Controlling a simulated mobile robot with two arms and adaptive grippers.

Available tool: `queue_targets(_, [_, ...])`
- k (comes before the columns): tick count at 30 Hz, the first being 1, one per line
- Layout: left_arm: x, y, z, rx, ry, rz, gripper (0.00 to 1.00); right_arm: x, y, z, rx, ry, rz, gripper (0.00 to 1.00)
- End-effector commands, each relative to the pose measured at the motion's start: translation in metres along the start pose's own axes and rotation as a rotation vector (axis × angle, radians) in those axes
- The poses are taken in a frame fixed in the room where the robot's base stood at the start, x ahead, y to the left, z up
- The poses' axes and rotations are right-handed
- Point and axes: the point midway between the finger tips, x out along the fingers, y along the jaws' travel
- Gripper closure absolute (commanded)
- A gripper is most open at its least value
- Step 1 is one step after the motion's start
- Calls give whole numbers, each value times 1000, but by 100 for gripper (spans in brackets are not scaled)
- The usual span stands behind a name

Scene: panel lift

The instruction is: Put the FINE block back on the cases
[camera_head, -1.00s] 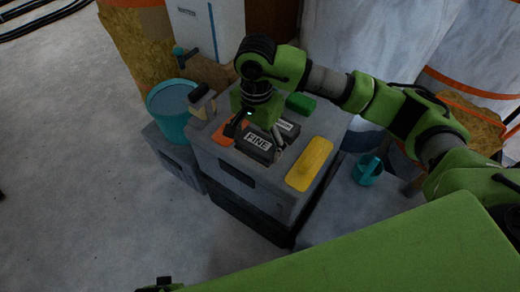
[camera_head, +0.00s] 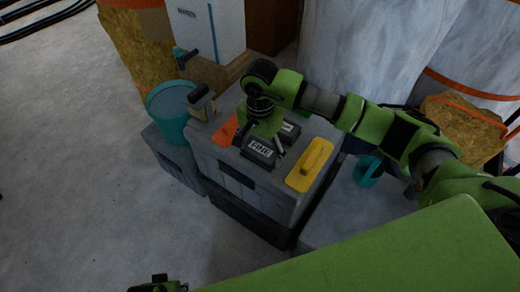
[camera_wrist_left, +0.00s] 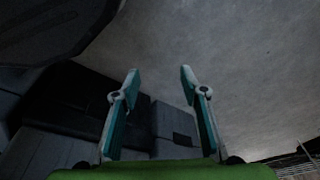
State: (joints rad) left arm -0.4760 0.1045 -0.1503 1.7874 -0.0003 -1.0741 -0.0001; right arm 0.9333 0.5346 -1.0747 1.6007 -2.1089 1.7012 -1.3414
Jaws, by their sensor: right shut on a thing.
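The dark FINE block (camera_head: 259,151), with a white label, is on top of the stacked grey cases (camera_head: 235,165), label up. My right gripper (camera_head: 261,145) is over it from above, with its fingers at the block's two ends, shut on it. Whether the block rests fully on the lid I cannot tell. A second dark block with a pale label (camera_head: 290,129) sits just behind, partly hidden by my right gripper. My left gripper (camera_wrist_left: 160,82) shows in the left wrist view, fingers apart and nothing between them.
A yellow float (camera_head: 311,166) lies right of the block and an orange tool (camera_head: 224,131) lies left, both on the case top. A teal bucket (camera_head: 168,112) stands left of the cases. A teal cup (camera_head: 367,172) is at the right. Open floor lies at the left.

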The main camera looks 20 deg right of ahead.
Motion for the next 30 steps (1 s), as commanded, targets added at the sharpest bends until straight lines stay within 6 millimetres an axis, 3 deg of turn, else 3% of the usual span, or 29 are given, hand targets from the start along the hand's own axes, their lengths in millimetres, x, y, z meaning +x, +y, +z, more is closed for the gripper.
queue_targets(6, [-3, 0, 0, -1, -2, 0, 60, 2, 0, 0, 0, 1, -1, 41])
queue_targets(7, [-6, 0, -2, -1, 0, 0, 60, 2, 0, 0, 0, 0, 0, 16])
queue_targets(8, [-7, 0, -3, -1, 3, 0, 60, 2, 0, 0, 0, 0, 0, 8])
queue_targets(9, [-8, 0, -4, -1, 5, 0, 60, 2, 0, 0, 0, 0, 0, 7])
queue_targets(23, [-4, -2, -3, -1, 8, -2, 60, -2, 0, 0, 0, 0, 0, 7])
queue_targets(30, [13, -1, 8, 1, -7, -1, 60, -53, -1, -1, -2, 3, -5, 7])
